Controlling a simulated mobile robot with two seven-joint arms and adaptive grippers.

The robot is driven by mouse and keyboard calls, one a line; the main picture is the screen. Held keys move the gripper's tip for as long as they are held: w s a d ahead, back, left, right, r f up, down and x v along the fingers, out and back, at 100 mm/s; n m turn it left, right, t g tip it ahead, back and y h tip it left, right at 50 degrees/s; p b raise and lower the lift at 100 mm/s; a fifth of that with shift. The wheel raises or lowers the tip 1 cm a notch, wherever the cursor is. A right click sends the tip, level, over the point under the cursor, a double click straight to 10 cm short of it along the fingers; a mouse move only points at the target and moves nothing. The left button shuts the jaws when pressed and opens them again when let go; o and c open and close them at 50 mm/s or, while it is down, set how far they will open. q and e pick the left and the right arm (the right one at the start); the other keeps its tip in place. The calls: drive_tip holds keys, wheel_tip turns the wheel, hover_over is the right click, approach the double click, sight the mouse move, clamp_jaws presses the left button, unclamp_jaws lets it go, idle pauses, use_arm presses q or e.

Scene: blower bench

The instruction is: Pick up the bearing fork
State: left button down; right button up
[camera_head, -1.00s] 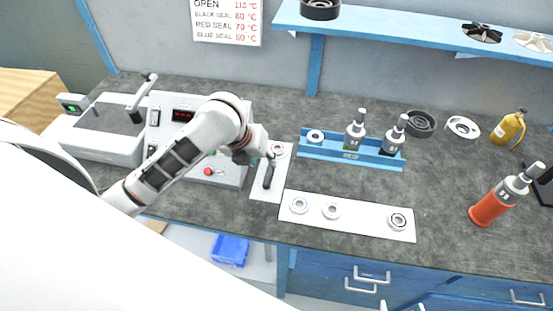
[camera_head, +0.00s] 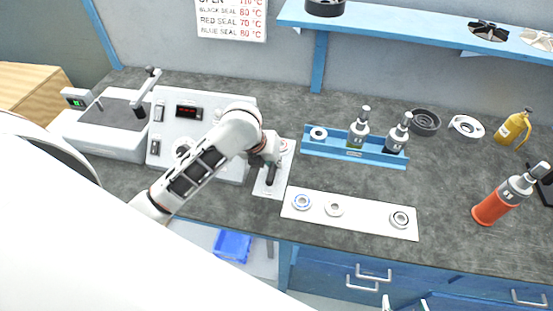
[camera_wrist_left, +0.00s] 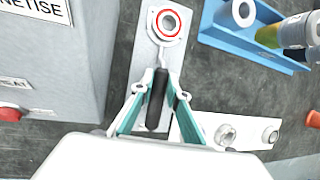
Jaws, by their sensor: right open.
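The bearing fork, a tool with a black handle (camera_wrist_left: 156,103), lies on a pale plate (camera_wrist_left: 141,59). The handle also shows in the head view (camera_head: 271,173). A ring with a red seal (camera_wrist_left: 168,23) sits at the plate's far end. My left gripper (camera_wrist_left: 162,88) reaches down over the handle; its teal fingers stand on either side, with a small gap visible at the right. It is also over the plate in the head view (camera_head: 268,160). My right gripper (camera_head: 406,303) is open and empty at the bottom edge of the head view, only its tips showing.
A grey control box (camera_head: 205,103) stands left of the plate. A blue tray (camera_head: 385,158) with bottles and a ring is to the right. A white strip (camera_head: 368,217) with several rings lies in front.

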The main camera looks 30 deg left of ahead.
sight(273, 163)
use_arm(q)
drive_tip(key=shift+r, duration=0.1)
wheel_tip(273, 163, up, 20)
idle(0.8)
idle(1.0)
